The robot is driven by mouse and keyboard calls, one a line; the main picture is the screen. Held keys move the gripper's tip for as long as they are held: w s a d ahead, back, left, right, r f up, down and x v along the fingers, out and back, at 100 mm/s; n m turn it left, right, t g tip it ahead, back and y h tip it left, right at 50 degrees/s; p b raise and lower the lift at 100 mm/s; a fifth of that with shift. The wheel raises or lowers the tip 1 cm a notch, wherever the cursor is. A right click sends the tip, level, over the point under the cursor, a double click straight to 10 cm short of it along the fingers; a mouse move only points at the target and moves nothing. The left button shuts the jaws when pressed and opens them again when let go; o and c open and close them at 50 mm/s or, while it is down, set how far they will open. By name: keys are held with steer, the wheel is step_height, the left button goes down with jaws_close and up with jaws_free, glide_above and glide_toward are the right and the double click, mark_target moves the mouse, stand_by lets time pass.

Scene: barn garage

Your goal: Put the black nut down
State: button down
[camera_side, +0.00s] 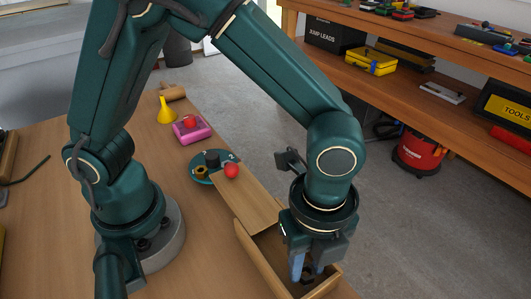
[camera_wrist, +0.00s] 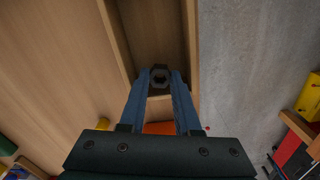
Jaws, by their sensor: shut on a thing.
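The black nut (camera_wrist: 160,77) is a dark hexagonal ring with a hole, held between the blue fingertips of my gripper (camera_wrist: 161,84). In the side view the nut (camera_side: 308,272) shows small and dark between the fingers of my gripper (camera_side: 307,268). My gripper points down over the near end of an open wooden box (camera_side: 256,259). In the wrist view the box wall (camera_wrist: 116,42) runs left of the nut, with the box floor beyond. I cannot tell whether the nut touches the floor.
The table edge drops to floor right of the box.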

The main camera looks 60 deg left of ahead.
steer(key=shift+f, duration=1.25)
steer(key=shift+f, duration=0.15)
steer(key=c, duration=0.9)
jaws_free()
